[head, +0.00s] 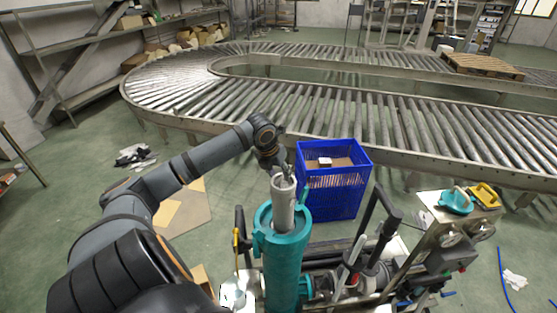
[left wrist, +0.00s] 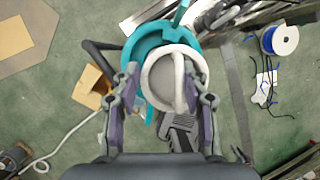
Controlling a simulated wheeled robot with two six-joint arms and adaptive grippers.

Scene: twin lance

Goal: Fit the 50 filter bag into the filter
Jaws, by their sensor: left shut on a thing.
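The pale grey filter bag (head: 284,213) stands nearly upright at the teal filter (head: 284,268), an upright cylinder with an open top. The bag's upper part rises above the filter's rim; its lower end seems to be inside the mouth and is hidden. My left gripper (head: 281,173) is at the bag's top end, shut on it. In the left wrist view, the bag's white ring and handle (left wrist: 172,80) lie between the two fingers (left wrist: 166,92), with the teal filter (left wrist: 140,50) behind, offset to the upper left. The bag's number cannot be read. My right gripper is not in view.
A blue crate (head: 331,196) with small boxes stands behind the filter. A teal lid-like part (head: 456,199) and a yellow item (head: 486,194) lie on a stand at the right. Pipes and dark levers (head: 376,215) crowd the filter's right side. A roller conveyor (head: 330,110) runs behind.

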